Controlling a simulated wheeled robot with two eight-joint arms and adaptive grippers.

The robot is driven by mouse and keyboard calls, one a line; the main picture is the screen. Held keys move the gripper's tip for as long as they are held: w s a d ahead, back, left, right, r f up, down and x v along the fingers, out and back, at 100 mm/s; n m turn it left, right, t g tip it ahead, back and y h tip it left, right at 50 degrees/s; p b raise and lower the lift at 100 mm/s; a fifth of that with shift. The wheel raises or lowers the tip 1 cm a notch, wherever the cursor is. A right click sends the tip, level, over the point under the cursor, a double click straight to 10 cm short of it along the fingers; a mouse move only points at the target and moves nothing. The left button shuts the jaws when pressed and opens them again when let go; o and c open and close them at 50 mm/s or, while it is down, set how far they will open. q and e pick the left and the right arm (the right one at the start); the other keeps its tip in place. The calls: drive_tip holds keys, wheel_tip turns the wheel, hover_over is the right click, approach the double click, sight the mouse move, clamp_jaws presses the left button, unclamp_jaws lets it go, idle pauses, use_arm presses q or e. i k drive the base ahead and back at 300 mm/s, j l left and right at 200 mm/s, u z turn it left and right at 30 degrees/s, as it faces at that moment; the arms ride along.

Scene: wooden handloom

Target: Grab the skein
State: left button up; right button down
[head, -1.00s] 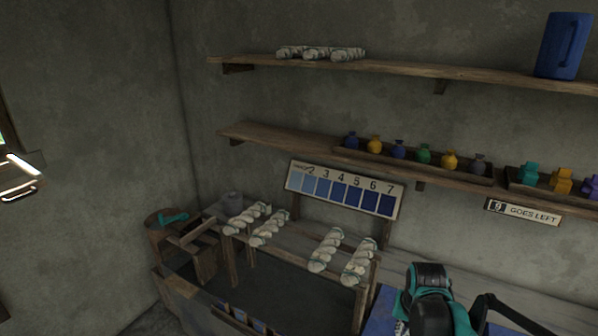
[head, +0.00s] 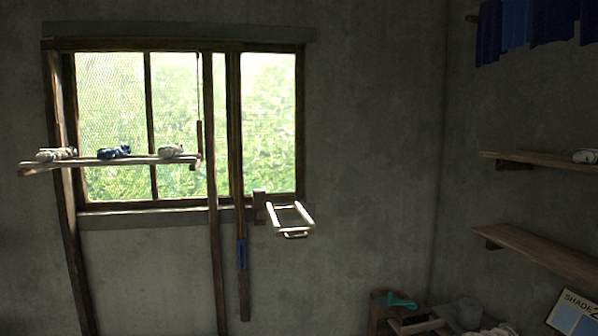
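Several skeins are in the head view. On a narrow plank in front of the window lie a pale skein (head: 56,154) at the left end, a dark blue skein (head: 114,152) in the middle and a pale skein (head: 171,150) toward the right end. Another pale skein (head: 586,156) is cut by the right edge on the upper wall shelf. Neither of my grippers shows in this view.
A window (head: 265,120) fills the left wall, with upright wooden posts (head: 213,250) before it. A pale frame-like holder (head: 291,217) juts out below the sill. A wooden stool (head: 384,300) with a teal item (head: 402,301) stands low at right. Dark blue cloths (head: 530,32) hang top right.

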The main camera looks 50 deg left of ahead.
sight(107, 153)
drive_tip(key=u, duration=2.65)
drive_tip(key=i+z, duration=0.1)
drive_tip(key=z, duration=0.35)
